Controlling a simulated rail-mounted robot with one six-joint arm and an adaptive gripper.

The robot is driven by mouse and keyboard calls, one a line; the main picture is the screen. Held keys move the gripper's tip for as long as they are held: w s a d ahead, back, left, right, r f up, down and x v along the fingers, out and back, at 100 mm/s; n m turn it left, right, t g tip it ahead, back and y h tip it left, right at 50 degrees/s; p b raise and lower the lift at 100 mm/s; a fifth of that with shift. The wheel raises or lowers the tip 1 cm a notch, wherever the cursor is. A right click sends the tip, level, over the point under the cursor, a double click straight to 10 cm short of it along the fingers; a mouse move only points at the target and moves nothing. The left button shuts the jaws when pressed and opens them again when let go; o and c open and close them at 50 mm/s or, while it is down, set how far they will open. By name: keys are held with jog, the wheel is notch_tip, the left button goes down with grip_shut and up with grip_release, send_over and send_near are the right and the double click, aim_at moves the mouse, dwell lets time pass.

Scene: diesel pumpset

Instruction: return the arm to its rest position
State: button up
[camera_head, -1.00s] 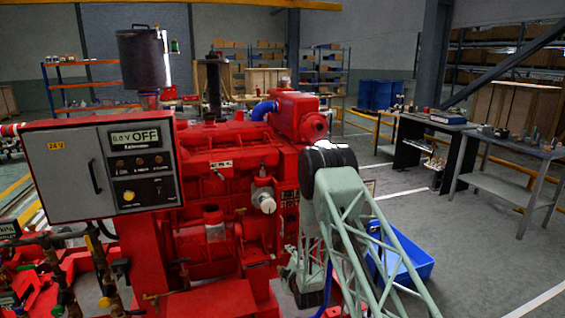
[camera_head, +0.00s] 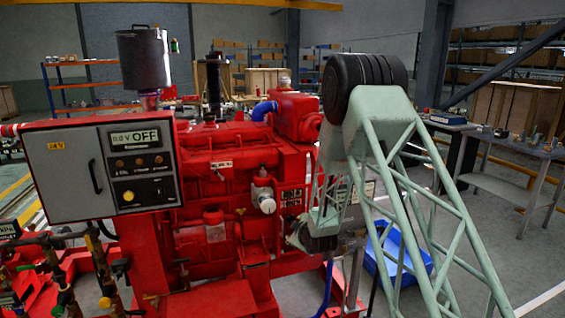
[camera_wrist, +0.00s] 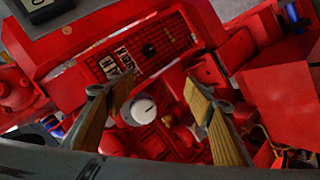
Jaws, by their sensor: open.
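My green lattice arm (camera_head: 415,185) stands in the right half of the head view, folded at a black elbow joint (camera_head: 365,80). Its lower links come down in front of the right end of the red diesel engine (camera_head: 225,165). My gripper itself is hard to make out in the head view. In the wrist view my gripper (camera_wrist: 155,105) has its two tan fingers spread apart with nothing between them. Beyond the fingers are red engine parts and a white round cap (camera_wrist: 140,108), apart from the fingers as far as I can tell.
A grey control panel (camera_head: 100,175) with a display reading OFF is on the left, above pipes and valves. A blue bin (camera_head: 395,255) lies on the floor behind my arm. Workbenches (camera_head: 510,165) stand at the right. Open floor lies at the lower right.

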jog(key=s+d+r+m+g+h, duration=0.1)
jog(key=s+d+r+m+g, duration=0.3)
jog(key=s+r, duration=1)
jog(key=s+d+r+m, duration=0.2)
jog(key=s+d+r, duration=0.4)
jog(key=s+r, duration=0.75)
jog(key=s+d+r+m+g, duration=0.1)
jog(key=s+r+m, duration=0.1)
jog(key=s, duration=1.3)
jog(key=s+d+r+m+g, duration=0.1)
jog(key=s+d+r+m, duration=0.1)
jog(key=s, duration=1.3)
jog(key=s+d+r+m+g+h, duration=0.1)
jog(key=s+d+r+m, duration=0.1)
jog(key=s, duration=1.3)
jog(key=shift+s+d+r+m+g, duration=0.15)
jog(key=shift+s+r+m+g, duration=0.15)
jog(key=shift+s+r+g, duration=0.1)
